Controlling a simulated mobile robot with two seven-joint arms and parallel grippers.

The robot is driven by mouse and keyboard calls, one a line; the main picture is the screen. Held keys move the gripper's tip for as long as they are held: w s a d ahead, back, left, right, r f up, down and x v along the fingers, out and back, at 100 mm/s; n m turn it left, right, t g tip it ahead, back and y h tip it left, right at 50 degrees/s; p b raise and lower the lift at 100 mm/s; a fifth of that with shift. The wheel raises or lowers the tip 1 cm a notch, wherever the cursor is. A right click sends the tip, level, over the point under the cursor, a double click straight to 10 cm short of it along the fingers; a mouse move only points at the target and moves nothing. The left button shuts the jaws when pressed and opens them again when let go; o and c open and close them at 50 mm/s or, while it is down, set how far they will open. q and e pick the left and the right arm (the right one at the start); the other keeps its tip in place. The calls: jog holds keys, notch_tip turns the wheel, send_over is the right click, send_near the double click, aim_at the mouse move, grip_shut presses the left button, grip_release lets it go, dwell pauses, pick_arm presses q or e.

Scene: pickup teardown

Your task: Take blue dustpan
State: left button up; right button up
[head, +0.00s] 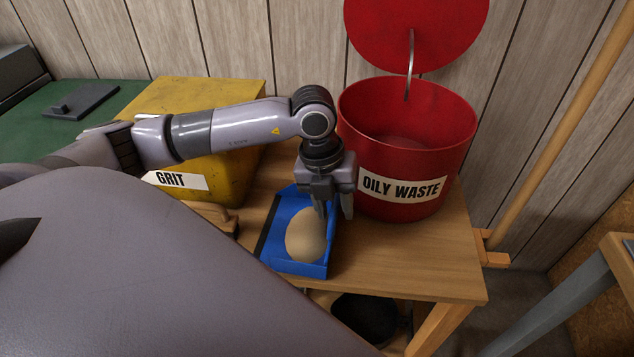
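The blue dustpan (297,266) lies on the wooden bench, with a smooth beige heap (306,236) in it. My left gripper (335,212) points down at the dustpan's back right edge, beside the heap. Its two fingers are apart, one over the pan and one outside its right wall; I cannot tell whether they touch it. The gripper hides the pan's back right corner. My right gripper is not in view.
A red bin (405,130) labelled OILY WASTE, lid raised, stands close right of the gripper. A yellow GRIT box (232,165) stands behind my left arm. A wooden-backed object (217,217) lies left of the dustpan. Bare bench top (430,262) is at the front right.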

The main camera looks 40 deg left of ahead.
pick_arm(q)
jog(key=shift+f, duration=0.25)
grip_shut()
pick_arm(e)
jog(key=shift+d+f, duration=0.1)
pick_arm(q)
jog(key=shift+w+r, duration=0.1)
jog(key=shift+r, duration=0.15)
notch_tip(320, 180, up, 28)
jog(key=p, duration=0.3)
jog(key=shift+f, duration=0.25)
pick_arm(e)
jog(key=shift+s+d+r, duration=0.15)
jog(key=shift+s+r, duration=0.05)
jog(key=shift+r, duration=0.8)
